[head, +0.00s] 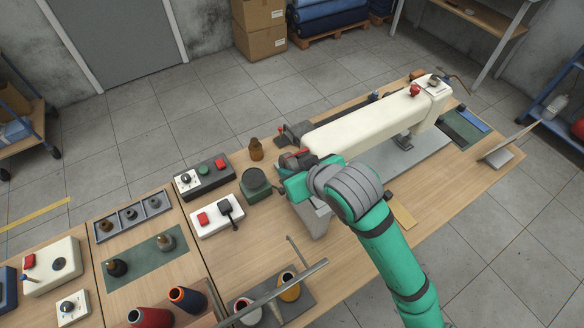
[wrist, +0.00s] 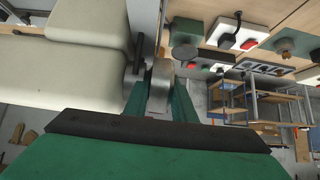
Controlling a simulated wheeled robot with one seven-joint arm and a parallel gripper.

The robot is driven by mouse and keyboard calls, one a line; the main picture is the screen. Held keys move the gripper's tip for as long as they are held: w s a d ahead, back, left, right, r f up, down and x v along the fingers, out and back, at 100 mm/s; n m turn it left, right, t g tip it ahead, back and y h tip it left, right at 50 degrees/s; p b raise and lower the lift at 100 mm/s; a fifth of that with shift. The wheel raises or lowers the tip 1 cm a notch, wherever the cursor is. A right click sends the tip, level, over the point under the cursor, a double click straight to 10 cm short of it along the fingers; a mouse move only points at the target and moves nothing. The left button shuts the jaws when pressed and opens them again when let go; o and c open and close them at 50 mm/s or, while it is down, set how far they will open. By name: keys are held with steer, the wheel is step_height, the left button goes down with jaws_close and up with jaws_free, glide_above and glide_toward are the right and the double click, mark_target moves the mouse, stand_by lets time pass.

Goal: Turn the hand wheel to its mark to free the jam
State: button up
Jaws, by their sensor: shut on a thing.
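The cream sewing machine (head: 365,120) stands on the wooden table, its long arm reaching to the back right. My gripper (head: 297,170) is at the machine's near left end and covers most of that end in the head view. In the wrist view my gripper (wrist: 160,105) has its two green fingers closed on a grey metal rim, which I take to be the hand wheel (wrist: 161,78). The cream housing (wrist: 92,40) is just left of it. Most of the wheel is hidden, and I cannot make out its mark.
Thread cones (head: 187,299) stand at the front left.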

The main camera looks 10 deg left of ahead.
steer(key=shift+f+t+y, duration=0.1)
steer(key=shift+t+y, duration=0.5)
stand_by(0.4)
steer(key=o, duration=1.1)
steer(key=shift+c, duration=0.2)
